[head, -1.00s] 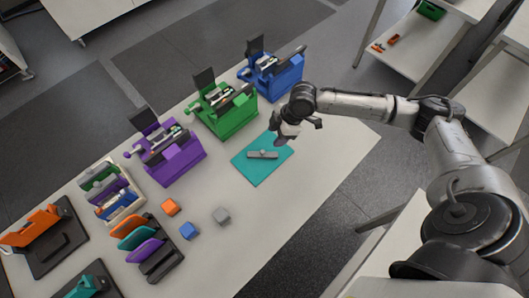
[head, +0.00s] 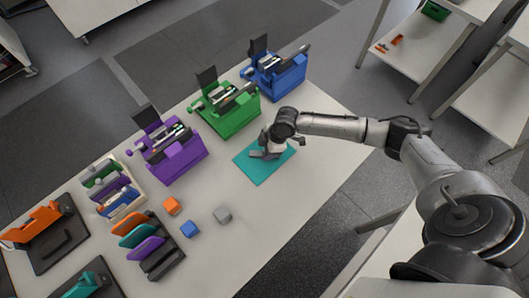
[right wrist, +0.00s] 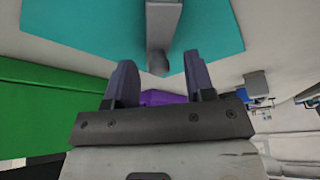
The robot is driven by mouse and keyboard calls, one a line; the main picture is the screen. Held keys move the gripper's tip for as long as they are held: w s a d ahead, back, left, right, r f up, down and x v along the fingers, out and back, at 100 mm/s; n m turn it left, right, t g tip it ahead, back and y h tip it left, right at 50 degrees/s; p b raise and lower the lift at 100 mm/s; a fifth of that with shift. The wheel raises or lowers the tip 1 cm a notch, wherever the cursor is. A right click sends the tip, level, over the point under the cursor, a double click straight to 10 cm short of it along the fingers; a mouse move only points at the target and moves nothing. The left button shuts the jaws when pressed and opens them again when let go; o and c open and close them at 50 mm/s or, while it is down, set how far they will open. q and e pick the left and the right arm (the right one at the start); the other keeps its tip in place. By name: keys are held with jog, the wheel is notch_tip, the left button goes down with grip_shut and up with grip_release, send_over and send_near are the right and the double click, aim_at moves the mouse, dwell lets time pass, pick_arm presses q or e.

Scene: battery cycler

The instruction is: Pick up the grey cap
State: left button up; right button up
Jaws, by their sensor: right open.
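The grey cap (right wrist: 163,25) is a bar with a round knob and lies on the teal mat (right wrist: 90,22). In the head view the mat (head: 270,175) also shows, but the cap is largely hidden behind my right gripper (head: 267,150). The right gripper is open and low over the mat. In the right wrist view its two fingers (right wrist: 159,65) are spread, with the cap's knob seen between their tips. I cannot tell whether they touch it. My left gripper is not in view.
Blue (head: 275,78), green (head: 232,115) and purple (head: 175,158) holders stand along the table's back edge. A tray (head: 126,208) and a rack (head: 163,262) stand farther left.

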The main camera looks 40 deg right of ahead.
jog(key=shift+a+f, duration=0.1)
jog(key=shift+f, duration=0.15)
jog(key=c, duration=0.9)
jog(key=shift+r, duration=0.1)
